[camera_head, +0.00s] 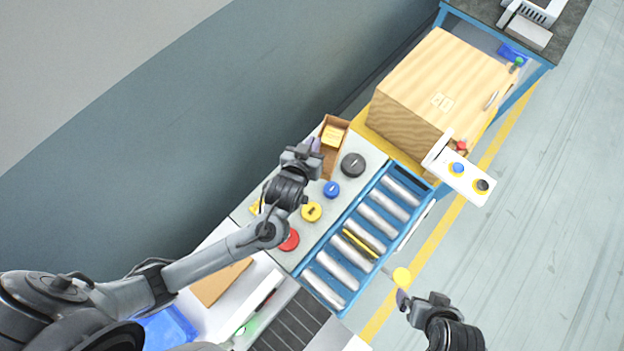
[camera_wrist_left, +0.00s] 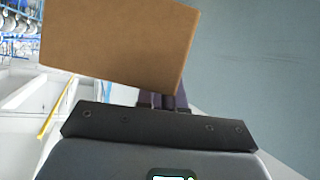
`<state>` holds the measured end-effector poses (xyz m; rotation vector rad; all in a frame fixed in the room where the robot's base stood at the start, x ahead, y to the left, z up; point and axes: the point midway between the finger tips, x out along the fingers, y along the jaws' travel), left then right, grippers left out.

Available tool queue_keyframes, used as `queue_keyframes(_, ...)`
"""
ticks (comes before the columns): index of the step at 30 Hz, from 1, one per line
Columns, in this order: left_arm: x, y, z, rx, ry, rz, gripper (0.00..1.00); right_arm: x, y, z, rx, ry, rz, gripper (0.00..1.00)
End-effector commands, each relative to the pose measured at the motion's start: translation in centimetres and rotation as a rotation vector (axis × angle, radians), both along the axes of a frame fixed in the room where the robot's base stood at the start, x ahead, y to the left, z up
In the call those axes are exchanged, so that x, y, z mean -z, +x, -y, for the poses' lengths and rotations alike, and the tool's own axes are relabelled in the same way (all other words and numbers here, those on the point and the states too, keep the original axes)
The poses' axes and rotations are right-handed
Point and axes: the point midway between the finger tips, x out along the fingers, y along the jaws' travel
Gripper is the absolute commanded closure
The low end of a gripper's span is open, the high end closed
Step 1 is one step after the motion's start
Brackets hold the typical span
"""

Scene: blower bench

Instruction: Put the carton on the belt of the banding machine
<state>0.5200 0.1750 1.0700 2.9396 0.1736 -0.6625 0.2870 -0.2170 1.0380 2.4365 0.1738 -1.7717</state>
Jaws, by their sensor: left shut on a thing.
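The brown carton (camera_head: 329,164) is at the far end of the grey bench top in the head view, with a yellow patch on or in it. It fills the upper left of the left wrist view (camera_wrist_left: 120,42), tilted. My left gripper (camera_head: 315,146) is shut on it, the fingers (camera_wrist_left: 163,99) partly hidden behind the carton. I cannot tell whether the carton touches the bench. A dark slatted belt (camera_head: 290,325) lies at the bottom of the head view, beside a white housing. My right gripper (camera_head: 402,297) is at the lower right, over the floor; its jaw state is unclear.
Black (camera_head: 353,164), blue (camera_head: 331,189), yellow (camera_head: 311,212) and red (camera_head: 289,240) round pieces sit on the bench. A blue-framed roller conveyor (camera_head: 362,233) runs alongside. A large wooden box (camera_head: 428,95) stands beyond it. A flat brown piece (camera_head: 221,283) lies near my left forearm.

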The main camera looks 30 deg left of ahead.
Motion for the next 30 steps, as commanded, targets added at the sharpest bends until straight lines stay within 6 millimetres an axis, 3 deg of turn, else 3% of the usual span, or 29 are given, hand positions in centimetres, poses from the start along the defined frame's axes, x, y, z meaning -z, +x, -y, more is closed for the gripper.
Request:
queue_keyframes(1, 2.4, 0.5, 0.7, -0.006, -0.007, 0.004, 1.0, 2.9, 0.0, 0.0, -0.001, -0.001, -0.001, 0.0)
queue_keyframes(6, 5.4, 1.7, 2.5, -0.023, -0.009, 0.004, 1.0, 6.8, 0.0, 0.1, -0.003, -0.005, -0.001, 0.0)
queue_keyframes(12, 7.6, 2.6, 4.1, -0.032, -0.01, 0.003, 1.0, 9.9, 0.0, 0.1, -0.003, -0.005, -0.001, 0.0)
queue_keyframes(18, 8.6, 3.0, 4.8, -0.036, -0.009, 0.003, 1.0, 11.3, 0.0, 0.1, -0.003, -0.005, 0.0, 0.0)
queue_keyframes(23, 9.8, 3.1, 3.4, -0.037, -0.004, 0.003, 1.0, 11.9, 0.0, 0.1, -0.001, -0.003, 0.001, 0.0)
queue_keyframes(30, 12.6, 3.0, -1.3, -0.036, 0.0, 0.002, 1.0, 13.0, 0.0, 0.0, 0.001, 0.0, 0.001, 0.0)
